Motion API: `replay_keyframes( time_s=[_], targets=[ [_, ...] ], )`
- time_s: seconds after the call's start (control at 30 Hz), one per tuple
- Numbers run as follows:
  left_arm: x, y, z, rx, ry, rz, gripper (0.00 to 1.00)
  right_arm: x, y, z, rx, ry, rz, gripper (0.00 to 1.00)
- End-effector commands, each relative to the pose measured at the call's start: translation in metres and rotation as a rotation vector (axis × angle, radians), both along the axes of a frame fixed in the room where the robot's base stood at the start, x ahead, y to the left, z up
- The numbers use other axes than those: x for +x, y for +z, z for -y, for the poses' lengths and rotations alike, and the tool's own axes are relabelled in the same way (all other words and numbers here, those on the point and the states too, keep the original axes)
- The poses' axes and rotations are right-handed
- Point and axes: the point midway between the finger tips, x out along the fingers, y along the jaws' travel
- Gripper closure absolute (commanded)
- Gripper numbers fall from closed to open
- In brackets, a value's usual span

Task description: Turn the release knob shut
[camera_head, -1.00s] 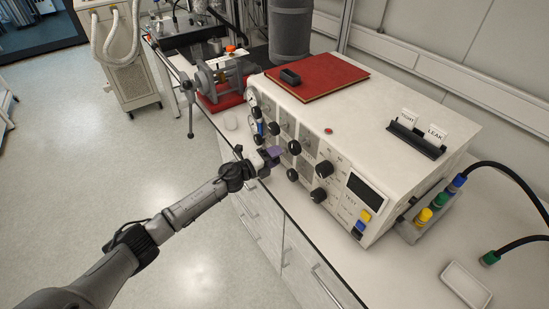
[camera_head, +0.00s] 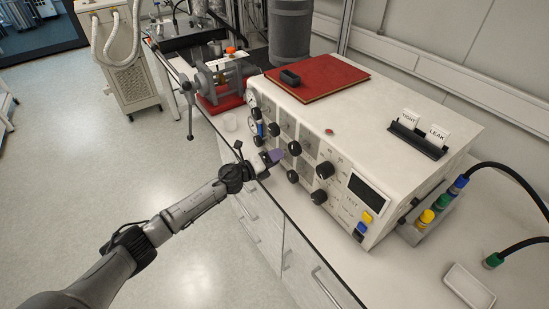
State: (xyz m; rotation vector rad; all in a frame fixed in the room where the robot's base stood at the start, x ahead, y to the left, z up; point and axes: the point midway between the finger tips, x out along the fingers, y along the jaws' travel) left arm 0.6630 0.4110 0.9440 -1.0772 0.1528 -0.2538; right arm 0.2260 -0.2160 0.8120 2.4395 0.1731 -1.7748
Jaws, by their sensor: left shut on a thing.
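A white instrument box (camera_head: 375,115) stands on the bench with several black knobs on its front panel. Black knobs in clear view include an upper one (camera_head: 294,148), a lower one (camera_head: 292,176) and a larger one at the right (camera_head: 325,169). The panel labels are too small to read, so I cannot tell the release knob by name. My left gripper (camera_head: 272,157), with purplish fingertips, is at the lower left part of the panel. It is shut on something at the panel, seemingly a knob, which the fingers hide. My right gripper is not in view.
A red book (camera_head: 318,78) with a small black item lies on the box. A card holder (camera_head: 416,140) shows TIGHT and LEAK cards. Coloured hose connectors (camera_head: 435,205) are at the right.

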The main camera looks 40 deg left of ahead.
Motion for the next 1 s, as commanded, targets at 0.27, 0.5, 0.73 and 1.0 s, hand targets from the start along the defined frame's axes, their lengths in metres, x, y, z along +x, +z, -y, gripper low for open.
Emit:
replay_keyframes(
  time_s=[0.27,0.5,0.73,1.0],
  targets=[
    [0.000,0.000,0.000,0.002,0.000,0.001,0.39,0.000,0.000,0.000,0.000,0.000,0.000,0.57],
    [0.000,0.000,0.000,0.001,0.000,0.000,0.28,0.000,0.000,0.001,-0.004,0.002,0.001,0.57],
    [-0.005,0.000,-0.002,0.000,0.000,-0.001,0.28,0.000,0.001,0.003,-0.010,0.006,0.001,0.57],
    [-0.044,-0.001,-0.013,0.002,0.000,-0.003,0.28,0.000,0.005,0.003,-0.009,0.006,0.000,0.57]
  ],
)
